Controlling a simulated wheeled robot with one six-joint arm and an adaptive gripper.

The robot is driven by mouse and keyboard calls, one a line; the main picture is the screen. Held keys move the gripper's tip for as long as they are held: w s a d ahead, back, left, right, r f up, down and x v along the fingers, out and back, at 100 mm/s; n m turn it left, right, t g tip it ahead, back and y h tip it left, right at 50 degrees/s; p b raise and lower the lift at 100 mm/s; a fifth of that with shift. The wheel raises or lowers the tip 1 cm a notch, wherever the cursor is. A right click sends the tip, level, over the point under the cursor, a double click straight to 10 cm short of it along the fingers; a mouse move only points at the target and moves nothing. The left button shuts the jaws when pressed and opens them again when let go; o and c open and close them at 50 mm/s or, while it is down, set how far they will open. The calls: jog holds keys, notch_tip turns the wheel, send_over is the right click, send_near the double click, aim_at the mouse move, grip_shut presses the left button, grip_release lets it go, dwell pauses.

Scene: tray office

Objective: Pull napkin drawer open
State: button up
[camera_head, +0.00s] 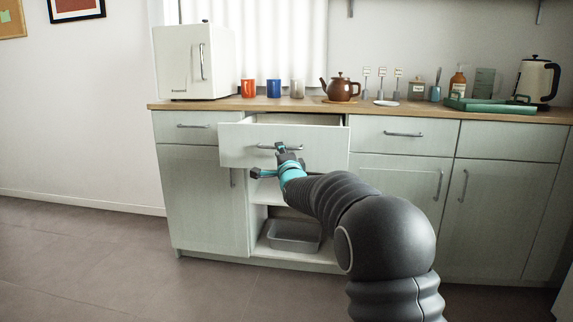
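The napkin drawer (236,146) is a pale grey-green drawer under the counter, left of the middle. It stands pulled out, and its open top shows behind the front panel. Its metal bar handle (265,147) runs across the front. My gripper (281,149), dark with teal parts, is at the handle and overlaps its middle and right part. The fingertips are small here and partly hidden, so I cannot tell if they are closed around the bar. No napkins can be made out inside the drawer.
Below the drawer, an open cupboard holds a grey bin (293,236). Closed drawers (403,142) and cupboard doors flank it. The wooden counter (222,104) carries a white appliance (190,62), mugs (248,88), a brown teapot (340,88), a green tray (490,106) and a kettle (536,80). The floor at left is clear.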

jog(key=v, duration=0.9)
jog(key=shift+s+f, duration=0.1)
notch_tip(320, 180, down, 12)
jog(key=s+n+g+h, duration=0.1)
jog(key=s+n+g, duration=0.1)
jog(key=n+g, duration=0.35)
jog(key=s+d+f+n+g+h+p, duration=0.1)
jog(key=s+d+f+n+g, duration=0.15)
jog(key=s, duration=0.25)
jog(key=s+d+f+n+g, duration=0.1)
jog(key=s+f+n+g, duration=0.15)
jog(key=s, duration=0.35)
jog(key=s+d+r+n+g+h+p, duration=0.1)
jog(key=s+d+n+g+p, duration=0.15)
jog(key=s, duration=1.05)
jog(key=s+d+r+n+g+h+p, duration=0.1)
jog(key=s+d+r+n+g+p, duration=0.2)
jog(key=s, duration=0.9)
jog(key=s+d+r+m+t+p, duration=0.1)
jog(key=s+d+r+t+p, duration=0.1)
jog(key=s+r, duration=0.4)
jog(key=shift+s+d+r+p, duration=0.4)
jog(key=shift+s+d, duration=0.15)
jog(key=shift+s, duration=1.55)
